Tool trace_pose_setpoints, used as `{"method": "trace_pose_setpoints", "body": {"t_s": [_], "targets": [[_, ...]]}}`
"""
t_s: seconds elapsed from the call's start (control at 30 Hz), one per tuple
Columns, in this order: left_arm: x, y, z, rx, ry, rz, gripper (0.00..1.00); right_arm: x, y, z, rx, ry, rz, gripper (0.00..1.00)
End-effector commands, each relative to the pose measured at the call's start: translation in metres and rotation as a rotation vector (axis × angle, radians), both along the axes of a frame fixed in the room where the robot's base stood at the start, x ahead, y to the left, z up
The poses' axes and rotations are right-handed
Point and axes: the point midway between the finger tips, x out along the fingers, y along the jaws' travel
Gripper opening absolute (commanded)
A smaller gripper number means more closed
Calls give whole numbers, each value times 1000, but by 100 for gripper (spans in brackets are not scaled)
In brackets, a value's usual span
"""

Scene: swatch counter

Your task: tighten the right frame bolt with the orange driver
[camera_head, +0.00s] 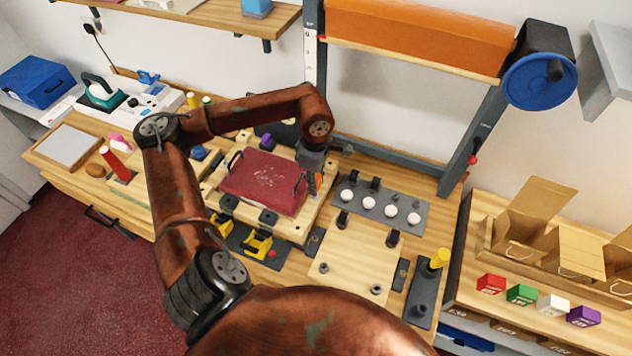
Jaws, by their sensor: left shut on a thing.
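My left gripper (314,177) points down at the right edge of a light wooden frame. It is shut on the orange driver (319,179), of which only a small orange part shows between the fingers. The wooden frame (312,214) carries a dark red cloth (262,184) with pale marks and black clips. The driver is beside the cloth's right edge. I cannot make out the right frame bolt or the driver's tip near the gripper, nor whether they touch. My right gripper is not in view.
A yellow-handled tool (439,259) stands in a dark holder at the right. A grey strip (378,218) with several white knobs lies right of the frame. Dark posts (480,143) hold an orange roll (415,38) above the counter. A wooden board (355,262) in front is mostly bare.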

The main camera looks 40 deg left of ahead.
Motion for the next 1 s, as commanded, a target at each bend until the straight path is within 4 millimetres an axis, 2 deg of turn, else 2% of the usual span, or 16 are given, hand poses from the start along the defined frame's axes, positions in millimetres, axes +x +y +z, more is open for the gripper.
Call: {"method": "trace_pose_setpoints", "body": {"t_s": [0.13,0.27,1.0], "targets": [[0,0,0,0,0,-7,0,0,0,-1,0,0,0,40],[0,0,-2,0,0,-116,0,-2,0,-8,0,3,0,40],[-2,1,-3,1,1,-1175,0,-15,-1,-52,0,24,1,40]]}}
